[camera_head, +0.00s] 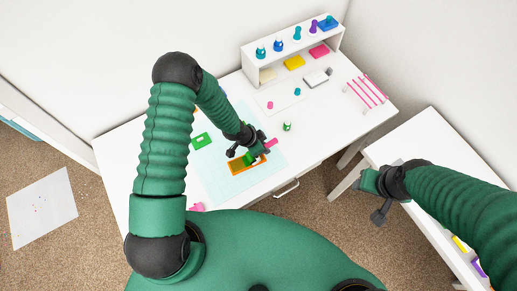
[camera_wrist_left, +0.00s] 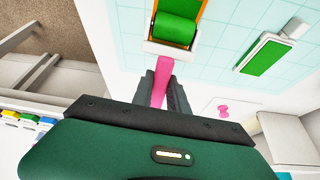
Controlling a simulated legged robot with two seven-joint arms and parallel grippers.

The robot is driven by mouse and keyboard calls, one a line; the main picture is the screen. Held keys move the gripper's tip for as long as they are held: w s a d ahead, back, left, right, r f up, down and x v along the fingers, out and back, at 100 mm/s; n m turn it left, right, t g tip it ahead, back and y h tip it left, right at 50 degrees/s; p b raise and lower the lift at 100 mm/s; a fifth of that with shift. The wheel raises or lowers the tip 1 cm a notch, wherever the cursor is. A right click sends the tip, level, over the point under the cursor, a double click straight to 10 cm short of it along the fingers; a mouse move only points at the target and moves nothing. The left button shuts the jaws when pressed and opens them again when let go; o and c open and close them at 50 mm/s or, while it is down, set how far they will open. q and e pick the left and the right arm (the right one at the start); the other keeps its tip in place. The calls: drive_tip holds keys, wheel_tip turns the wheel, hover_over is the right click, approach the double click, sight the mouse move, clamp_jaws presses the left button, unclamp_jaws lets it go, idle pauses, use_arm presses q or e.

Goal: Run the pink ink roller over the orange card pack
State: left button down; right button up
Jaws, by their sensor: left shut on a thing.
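The orange card pack (camera_head: 236,168) lies on the pale blue gridded mat (camera_head: 219,165); its orange edge shows in the left wrist view (camera_wrist_left: 205,9). My left gripper (camera_head: 258,149) is shut on the pink handle (camera_head: 271,142) of the ink roller, which runs between the fingertips (camera_wrist_left: 163,78) in the left wrist view. The roller's green drum (camera_wrist_left: 178,28), in a white frame, is over the card pack and hides part of it. I cannot tell whether the drum touches it. My right gripper (camera_head: 370,185) is over the side table's edge, far from the pack; its jaws are unclear.
A green pad (camera_head: 202,138) lies on the mat left of the pack; it also shows in the left wrist view (camera_wrist_left: 262,55). A small green bottle (camera_head: 287,126) stands right of the mat. A shelf (camera_head: 290,67) with bottles and coloured pads stands at the back, near a pink-striped rack (camera_head: 366,91).

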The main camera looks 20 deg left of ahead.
sight(273, 141)
use_arm(q)
drive_tip(key=w+d, duration=0.2)
drive_tip(key=d, duration=0.1)
drive_tip(key=shift+w+b, duration=0.4)
drive_tip(key=shift+w+d+f+b, duration=0.1)
drive_tip(key=shift+w+d+b, duration=0.25)
drive_tip(key=shift+w+d, duration=0.05)
